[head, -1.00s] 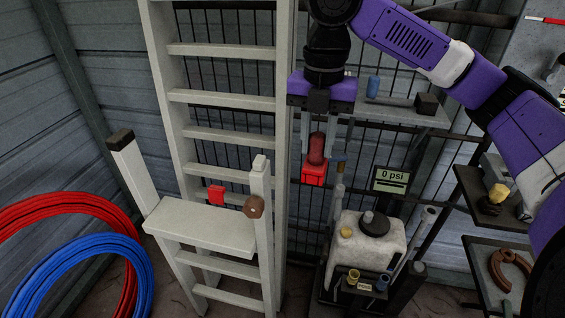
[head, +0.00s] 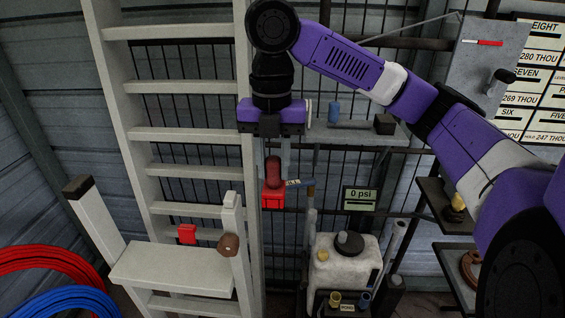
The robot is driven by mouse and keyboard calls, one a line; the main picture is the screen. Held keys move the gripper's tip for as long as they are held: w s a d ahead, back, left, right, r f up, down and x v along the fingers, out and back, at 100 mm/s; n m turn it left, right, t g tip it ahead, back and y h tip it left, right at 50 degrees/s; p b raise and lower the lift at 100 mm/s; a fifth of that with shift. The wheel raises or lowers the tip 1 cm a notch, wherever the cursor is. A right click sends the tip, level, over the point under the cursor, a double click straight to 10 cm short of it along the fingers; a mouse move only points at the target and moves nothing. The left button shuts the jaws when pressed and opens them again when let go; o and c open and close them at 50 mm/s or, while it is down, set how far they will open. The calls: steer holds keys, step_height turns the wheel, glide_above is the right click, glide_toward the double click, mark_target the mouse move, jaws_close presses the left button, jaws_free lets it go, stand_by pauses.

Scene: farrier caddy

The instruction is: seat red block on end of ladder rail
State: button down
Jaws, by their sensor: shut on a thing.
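My gripper (head: 275,170) points down, shut on a red block (head: 272,198) by its darker red rounded upper part. The block hangs upright in the air, clear of anything below. In the picture it is just right of the tall pale ladder's right rail (head: 249,130). The small step ladder stands lower left. Its left rail (head: 98,225) ends in a dark cap (head: 77,187). Its right rail (head: 240,260) has a pale top end (head: 231,201) and a brown knob (head: 228,244). Another red block (head: 187,234) shows behind the step ladder's pale platform (head: 172,268).
A white tank (head: 342,272) stands below right, under a "0 psi" sign (head: 360,199). A shelf (head: 350,132) with a blue item and a dark block is behind my arm. Red hose (head: 45,258) and blue hose (head: 65,300) coils lie lower left.

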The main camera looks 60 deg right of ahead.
steer(key=shift+w+a+p, duration=0.4)
steer(key=shift+w+a, duration=0.05)
steer(key=shift+w, duration=1.15)
steer(key=shift+w+a+p, duration=0.4)
steer(key=shift+w+p, duration=0.05)
steer(key=shift+w, duration=1.1)
steer(key=shift+w+a+p, duration=0.4)
steer(key=shift+w+a, duration=0.05)
steer(key=shift+w, duration=1.15)
steer(key=shift+r+p, duration=0.2)
steer(key=shift+p, duration=0.25)
steer(key=shift+f+b, duration=0.4)
steer(key=shift+f, duration=0.95)
steer(key=c, duration=1)
jaws_free()
